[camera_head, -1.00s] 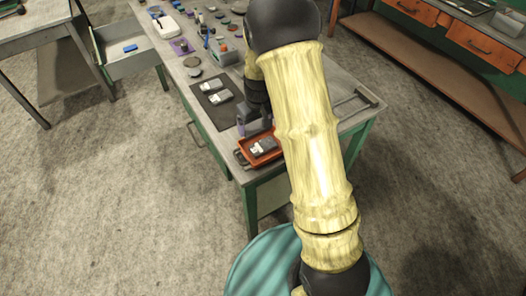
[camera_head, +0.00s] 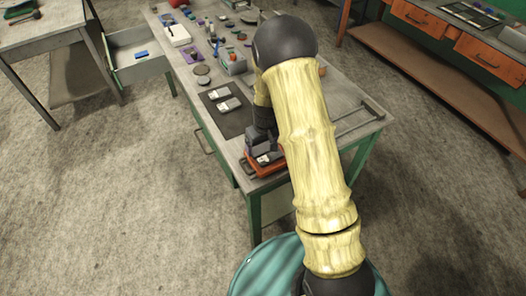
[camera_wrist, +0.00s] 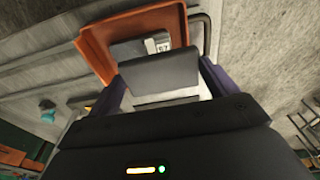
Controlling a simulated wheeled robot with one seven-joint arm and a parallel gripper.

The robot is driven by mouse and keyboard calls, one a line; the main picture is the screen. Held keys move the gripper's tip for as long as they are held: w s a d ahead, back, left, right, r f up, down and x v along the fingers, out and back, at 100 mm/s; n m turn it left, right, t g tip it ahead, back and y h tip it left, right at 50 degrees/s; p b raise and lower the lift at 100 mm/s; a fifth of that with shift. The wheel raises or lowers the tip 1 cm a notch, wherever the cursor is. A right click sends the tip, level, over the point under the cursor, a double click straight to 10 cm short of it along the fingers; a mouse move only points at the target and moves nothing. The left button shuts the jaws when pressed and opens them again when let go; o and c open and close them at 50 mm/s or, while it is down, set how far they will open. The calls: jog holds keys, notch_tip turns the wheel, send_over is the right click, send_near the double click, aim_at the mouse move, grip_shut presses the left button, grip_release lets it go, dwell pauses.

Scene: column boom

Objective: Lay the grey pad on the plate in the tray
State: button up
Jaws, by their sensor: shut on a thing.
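The orange tray (camera_head: 268,171) sits at the near corner of the workbench, partly hidden by my arm. In the wrist view the tray (camera_wrist: 93,48) lies ahead of my gripper. A grey plate with a white number label (camera_wrist: 129,50) lies in it, partly covered from view by the grey pad (camera_wrist: 160,72). My gripper (camera_wrist: 163,88) is shut on the pad, with purple fingers at either side of it. In the head view my gripper (camera_head: 263,148) is over the tray. I cannot tell whether the pad touches the plate.
A dark mat (camera_head: 233,122) with two grey labelled blocks (camera_head: 229,104) lies behind the tray on the workbench. Round discs (camera_head: 202,70), a grey bin (camera_head: 234,65) and several small items stand farther back. A metal handle bar (camera_head: 358,118) lies at the right edge.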

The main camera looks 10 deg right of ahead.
aim_at(263, 148)
jog(key=shift+f, duration=0.1)
jog(key=shift+f+p, duration=0.5)
jog(key=shift+f, duration=1.5)
jog(key=shift+f, duration=0.1)
jog(key=o, duration=0.8)
jog(key=shift+w+r, duration=0.1)
jog(key=shift+r, duration=0.6)
jog(key=r, duration=0.3)
jog(key=s+r+b, duration=0.1)
jog(key=r, duration=0.3)
jog(key=r+b, duration=0.1)
jog(key=r, duration=0.2)
jog(key=shift+s+d+r, duration=0.2)
jog(key=shift+s+r, duration=0.1)
jog(key=shift+r, duration=0.1)
